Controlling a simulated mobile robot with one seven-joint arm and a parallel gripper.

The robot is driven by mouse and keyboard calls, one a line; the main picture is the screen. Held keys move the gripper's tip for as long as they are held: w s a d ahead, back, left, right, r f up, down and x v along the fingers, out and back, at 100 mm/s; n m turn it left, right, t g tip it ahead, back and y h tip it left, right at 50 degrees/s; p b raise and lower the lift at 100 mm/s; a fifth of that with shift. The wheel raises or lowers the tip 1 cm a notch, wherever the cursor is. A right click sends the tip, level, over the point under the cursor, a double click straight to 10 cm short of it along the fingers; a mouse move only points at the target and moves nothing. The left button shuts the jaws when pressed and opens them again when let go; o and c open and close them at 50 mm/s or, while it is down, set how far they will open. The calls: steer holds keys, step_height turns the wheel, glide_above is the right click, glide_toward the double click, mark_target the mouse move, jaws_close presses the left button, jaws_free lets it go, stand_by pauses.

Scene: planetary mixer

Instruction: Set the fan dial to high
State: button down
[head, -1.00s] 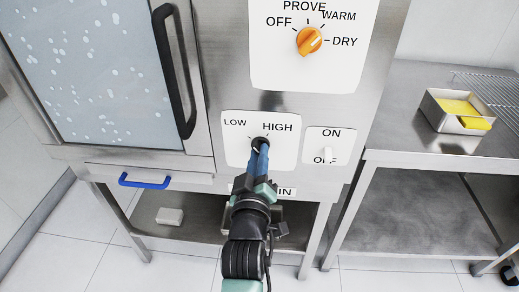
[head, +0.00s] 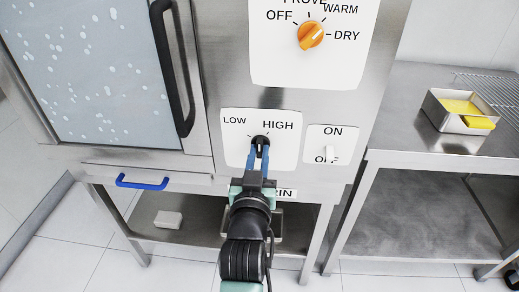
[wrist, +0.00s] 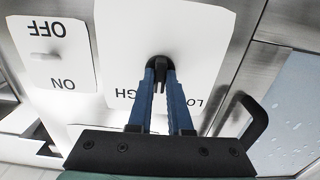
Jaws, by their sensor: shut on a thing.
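The fan dial (head: 260,141) is a small black knob on a white plate (head: 232,152) marked LOW on the left and HIGH on the right. My gripper (head: 259,152) has its two blue fingers on either side of the dial's grip, shut on it from below and in front. In the wrist view, the dial (wrist: 159,63) shows upside down between the fingertips of my gripper (wrist: 160,82). The fingers cover part of the dial, and I cannot tell exactly which mark it points to.
An orange knob (head: 311,36) sits above, pointing between WARM and DRY. An ON/OFF switch (head: 331,154) is close on the right. A black door handle (head: 172,70) and a blue handle (head: 143,182) are left. A metal tray (head: 458,111) stands on the right table.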

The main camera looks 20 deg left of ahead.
steer(key=shift+m, duration=1)
steer(key=m+b, duration=0.1)
steer(key=m, duration=0.3)
steer(key=shift+f, duration=0.1)
steer(key=c, duration=0.7)
jaws_free()
steer(key=p+v, duration=0.1)
steer(key=v, duration=0.6)
